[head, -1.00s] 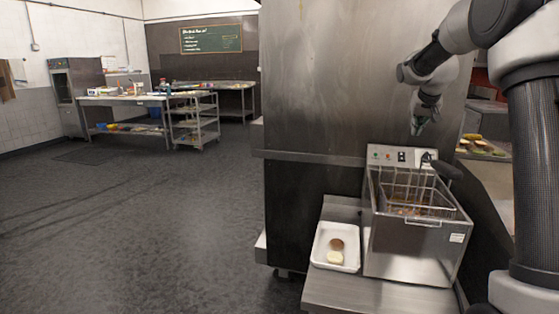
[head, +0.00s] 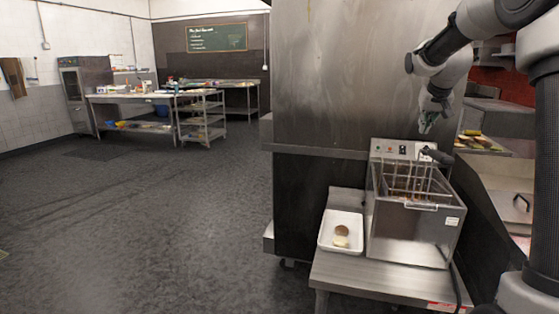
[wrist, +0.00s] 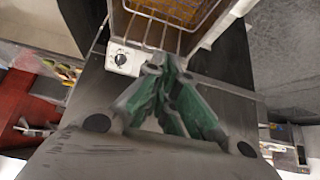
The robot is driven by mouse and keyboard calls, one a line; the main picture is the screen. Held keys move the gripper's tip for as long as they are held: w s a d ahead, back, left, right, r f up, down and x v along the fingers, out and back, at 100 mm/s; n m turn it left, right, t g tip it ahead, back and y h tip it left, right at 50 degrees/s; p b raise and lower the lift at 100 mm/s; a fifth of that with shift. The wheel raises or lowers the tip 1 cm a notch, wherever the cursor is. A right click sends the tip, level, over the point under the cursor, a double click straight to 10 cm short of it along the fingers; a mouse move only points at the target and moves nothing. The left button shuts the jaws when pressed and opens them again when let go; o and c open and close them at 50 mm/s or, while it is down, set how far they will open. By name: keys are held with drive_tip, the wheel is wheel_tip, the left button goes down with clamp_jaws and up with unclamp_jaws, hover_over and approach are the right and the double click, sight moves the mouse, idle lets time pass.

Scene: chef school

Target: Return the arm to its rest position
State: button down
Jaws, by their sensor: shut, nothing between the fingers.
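My gripper (head: 427,124) hangs above the back of the fryer (head: 410,228), in front of the tall steel panel. In the wrist view my gripper (wrist: 176,88) shows its green-padded fingers together, with nothing between them. The arm is bent, with its upper links at the right side of the head view. The basket also shows at the top of the wrist view (wrist: 150,30).
A tall steel cabinet (head: 330,90) stands close behind. Food lies on a counter (head: 478,147) at the right. The floor (head: 150,220) at left is open.

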drive_tip(key=shift+n+g, duration=0.4)
drive_tip(key=s+a, duration=0.1)
drive_tip(key=s, duration=0.3)
drive_tip(key=s+a+r, duration=0.1)
drive_tip(key=s, duration=0.3)
drive_tip(key=s+a+r, duration=0.1)
drive_tip(key=s+a, duration=0.1)
drive_tip(key=s, duration=0.3)
drive_tip(key=shift+r, duration=0.25)
drive_tip(key=shift+n+y, duration=0.4)
drive_tip(key=s+a, duration=0.1)
drive_tip(key=s, duration=0.6)
drive_tip(key=s+a, duration=0.1)
drive_tip(key=s, duration=0.3)
drive_tip(key=shift+a+f, duration=0.3)
drive_tip(key=shift+f, duration=0.1)
drive_tip(key=s+a+f, duration=0.1)
drive_tip(key=s+f, duration=0.1)
drive_tip(key=s, duration=0.4)
drive_tip(key=s+a+f+n+g, duration=0.1)
drive_tip(key=s+f, duration=0.2)
drive_tip(key=s, duration=0.3)
drive_tip(key=s+a+f+y, duration=0.1)
drive_tip(key=s+f, duration=0.2)
drive_tip(key=s, duration=0.4)
drive_tip(key=shift+a+g, duration=0.2)
drive_tip(key=shift+g, duration=0.2)
